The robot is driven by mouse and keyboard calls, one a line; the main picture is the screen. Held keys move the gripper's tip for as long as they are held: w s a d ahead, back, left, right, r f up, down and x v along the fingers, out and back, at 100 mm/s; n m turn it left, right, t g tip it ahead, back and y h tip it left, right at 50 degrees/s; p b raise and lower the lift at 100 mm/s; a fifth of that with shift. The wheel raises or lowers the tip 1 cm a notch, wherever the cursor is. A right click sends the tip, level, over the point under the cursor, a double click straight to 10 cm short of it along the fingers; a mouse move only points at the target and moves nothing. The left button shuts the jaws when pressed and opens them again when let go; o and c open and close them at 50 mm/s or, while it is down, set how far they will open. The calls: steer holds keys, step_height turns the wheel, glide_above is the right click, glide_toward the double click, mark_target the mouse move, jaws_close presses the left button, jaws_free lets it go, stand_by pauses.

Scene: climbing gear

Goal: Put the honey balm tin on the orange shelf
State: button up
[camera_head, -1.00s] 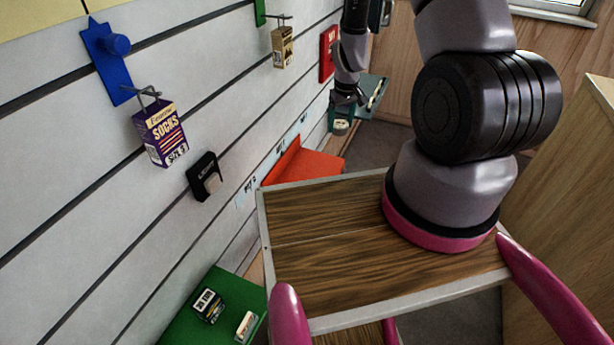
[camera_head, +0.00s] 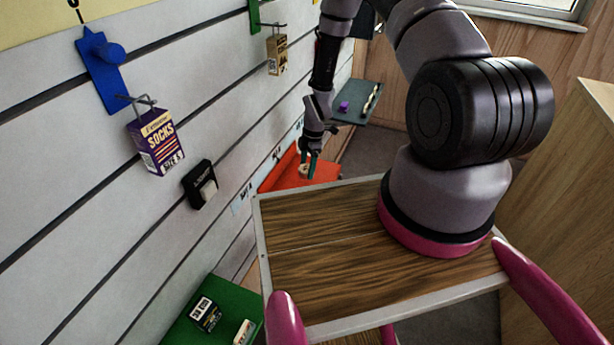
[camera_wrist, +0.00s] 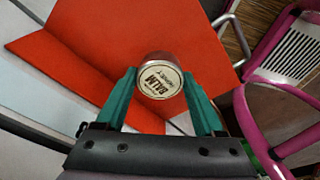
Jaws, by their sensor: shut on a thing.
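The honey balm tin (camera_wrist: 160,80) is a small round tin with a cream lid reading BALM. My gripper (camera_wrist: 161,83) is shut on it, one teal finger on each side. The orange shelf (camera_wrist: 100,45) lies behind the tin in the wrist view, its surface clear around the tin. In the head view my gripper (camera_head: 310,168) is at the orange shelf (camera_head: 327,176) on the slatted wall, and the tin (camera_head: 303,170) is small and partly hidden by a finger. I cannot tell whether the tin touches the shelf.
A dark teal shelf (camera_head: 360,113) with a purple item (camera_head: 344,106) stands beyond. A green shelf (camera_head: 235,308) with small boxes is nearer. Hooks carry a socks box (camera_head: 155,142) and a tan box (camera_head: 277,55). My wood-topped base is close to the orange shelf.

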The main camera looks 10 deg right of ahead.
steer(key=shift+f, duration=2)
steer(key=o, duration=1.4)
steer(key=shift+f, duration=0.15)
steer(key=r, duration=0.4)
steer(key=d+r, duration=0.1)
steer(key=r, duration=0.7)
steer(key=shift+w+d+r, duration=0.1)
steer(key=shift+d+r, duration=0.05)
steer(key=shift+d, duration=0.25)
